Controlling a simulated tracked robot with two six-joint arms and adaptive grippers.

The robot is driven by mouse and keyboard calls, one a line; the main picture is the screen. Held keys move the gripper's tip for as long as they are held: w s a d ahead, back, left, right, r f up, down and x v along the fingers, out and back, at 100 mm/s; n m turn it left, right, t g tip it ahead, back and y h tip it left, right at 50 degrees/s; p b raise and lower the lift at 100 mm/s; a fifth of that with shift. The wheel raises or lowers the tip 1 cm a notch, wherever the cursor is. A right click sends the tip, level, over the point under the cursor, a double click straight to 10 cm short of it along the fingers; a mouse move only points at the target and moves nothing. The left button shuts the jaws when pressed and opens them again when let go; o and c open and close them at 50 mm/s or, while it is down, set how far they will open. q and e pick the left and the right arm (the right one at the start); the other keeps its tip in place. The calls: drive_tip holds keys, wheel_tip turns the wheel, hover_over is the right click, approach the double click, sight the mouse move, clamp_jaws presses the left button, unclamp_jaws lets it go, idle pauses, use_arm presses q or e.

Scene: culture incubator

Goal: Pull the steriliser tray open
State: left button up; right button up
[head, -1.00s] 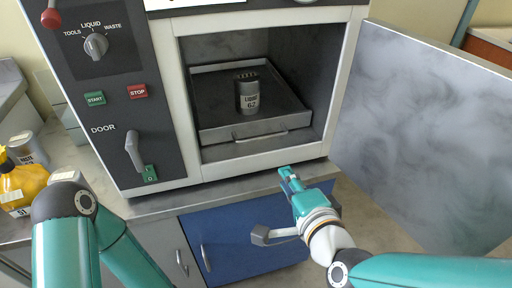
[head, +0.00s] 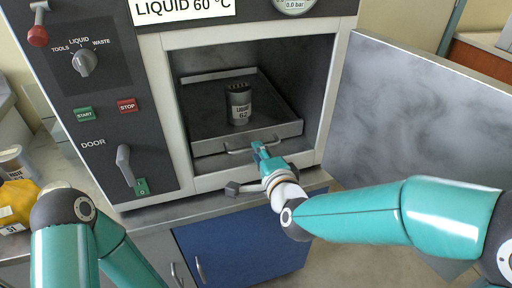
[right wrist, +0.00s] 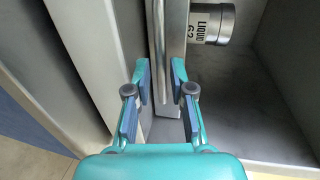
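The steriliser tray (head: 283,131) is a grey metal pan inside the open chamber, with a bar handle (head: 238,151) along its front wall. A dark can labelled LIQUID 62 (head: 240,106) stands upright on it. My right gripper (head: 258,150) is at the right part of the handle. In the right wrist view its two fingers (right wrist: 162,82) are apart, one on each side of the handle bar (right wrist: 157,40). A gap shows between the fingers and the bar. The can (right wrist: 212,24) also shows there. My left gripper is out of view; only its arm shows.
The steriliser door (head: 410,125) stands swung open to the right. The control panel with a door lever (head: 125,165) is left of the chamber. A blue cabinet door (head: 240,245) is below the chamber.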

drive_tip(key=shift+x, duration=1.5)
clamp_jaws()
